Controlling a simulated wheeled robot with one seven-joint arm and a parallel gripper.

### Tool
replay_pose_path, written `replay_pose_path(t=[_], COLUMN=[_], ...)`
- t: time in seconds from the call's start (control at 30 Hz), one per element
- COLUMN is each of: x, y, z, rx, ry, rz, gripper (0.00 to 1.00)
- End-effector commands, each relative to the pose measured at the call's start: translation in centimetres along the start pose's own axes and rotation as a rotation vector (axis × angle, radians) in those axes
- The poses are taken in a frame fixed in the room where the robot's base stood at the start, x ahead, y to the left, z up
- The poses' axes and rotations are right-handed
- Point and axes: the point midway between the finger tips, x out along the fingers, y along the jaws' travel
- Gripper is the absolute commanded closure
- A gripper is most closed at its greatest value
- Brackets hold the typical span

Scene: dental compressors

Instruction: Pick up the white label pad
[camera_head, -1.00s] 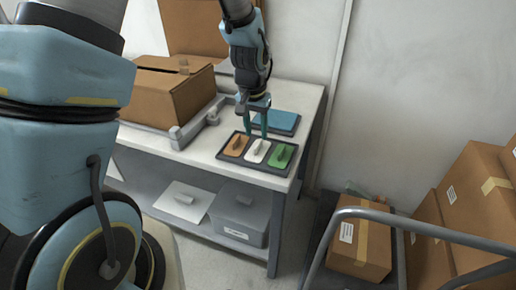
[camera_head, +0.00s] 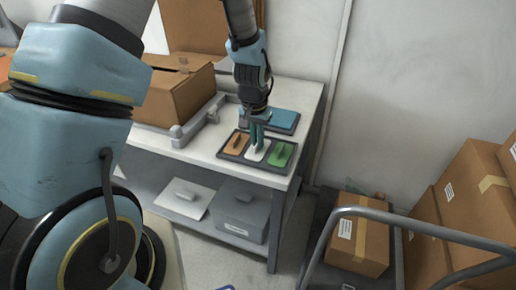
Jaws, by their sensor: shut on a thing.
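The white label pad (camera_head: 253,154) sits in the middle slot of a dark tray (camera_head: 227,155) on the table. An orange pad (camera_head: 236,143) lies to its left and a green pad (camera_head: 281,156) to its right, each with a raised grip on top. My gripper (camera_head: 257,144) points down over the white pad and is shut on it, its fingers hiding the grip. The pad still appears to be down in the tray.
A blue pad (camera_head: 283,119) lies behind the tray. A cardboard box (camera_head: 178,92) stands on the table at the left. A grey bin (camera_head: 240,211) is on the lower shelf. A cart rail (camera_head: 400,222) and boxes (camera_head: 360,245) stand at the right.

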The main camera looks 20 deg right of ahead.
Motion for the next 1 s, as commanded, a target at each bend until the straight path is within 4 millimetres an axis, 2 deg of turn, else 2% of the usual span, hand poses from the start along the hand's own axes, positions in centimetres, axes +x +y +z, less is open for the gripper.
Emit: replay_pose_path(t=[0.67,0.87,1.0], x=[-0.2,-2.5,-5.1], y=[0.0,0.0,0.0], z=[-0.1,-0.5,-0.9], rx=[0.000,0.000,0.000], ry=[0.001,0.006,0.006], rz=[0.000,0.000,0.000], gripper=[1.00,1.00,1.00])
